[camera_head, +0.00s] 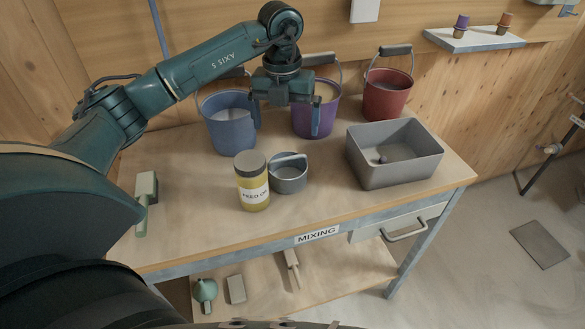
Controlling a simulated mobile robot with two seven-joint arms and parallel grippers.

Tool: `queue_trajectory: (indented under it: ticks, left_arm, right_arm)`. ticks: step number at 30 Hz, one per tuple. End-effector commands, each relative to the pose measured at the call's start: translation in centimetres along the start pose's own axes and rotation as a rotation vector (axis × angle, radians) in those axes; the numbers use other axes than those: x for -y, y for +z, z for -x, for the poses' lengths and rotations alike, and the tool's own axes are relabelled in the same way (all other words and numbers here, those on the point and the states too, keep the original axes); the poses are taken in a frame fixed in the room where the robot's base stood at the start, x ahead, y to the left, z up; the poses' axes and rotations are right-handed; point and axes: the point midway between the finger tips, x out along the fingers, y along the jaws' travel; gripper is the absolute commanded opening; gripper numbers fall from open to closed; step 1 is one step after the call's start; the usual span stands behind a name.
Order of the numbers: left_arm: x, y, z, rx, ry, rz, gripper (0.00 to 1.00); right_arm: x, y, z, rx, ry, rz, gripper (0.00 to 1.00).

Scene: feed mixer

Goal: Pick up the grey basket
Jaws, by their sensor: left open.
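A grey rectangular basket (405,172) stands upright on the right end of the mixing table (225,225). A small grey lump lies inside it, too small to make out. My left gripper (287,118) points down with its fingers apart and nothing between them. It is to the left of the basket and apart from it, in front of the blue and purple buckets in the picture. It hides part of both buckets. My right gripper is not in view.
A blue bucket (228,132), a purple bucket (325,115) and a red bucket (387,98) stand along the back. A yellow feed jar (252,190) and a grey metal cup (289,180) stand mid-table. A brush (146,190) lies at the left. The table's front right is clear.

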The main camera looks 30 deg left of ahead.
Motion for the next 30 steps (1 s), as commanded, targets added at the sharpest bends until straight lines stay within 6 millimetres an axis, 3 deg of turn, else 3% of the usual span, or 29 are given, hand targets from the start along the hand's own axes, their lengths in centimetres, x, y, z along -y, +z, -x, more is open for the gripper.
queue_trajectory:
  ticks: [10, 30]
  left_arm:
    - [-0.3, 0.0, -5.9, -0.002, 0.012, 0.006, 1.00]
    - [0.2, -0.1, -12.6, 0.000, 0.009, 0.004, 1.00]
  right_arm:
    - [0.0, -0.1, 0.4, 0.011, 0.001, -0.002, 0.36]
    - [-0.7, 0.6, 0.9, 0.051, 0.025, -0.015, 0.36]
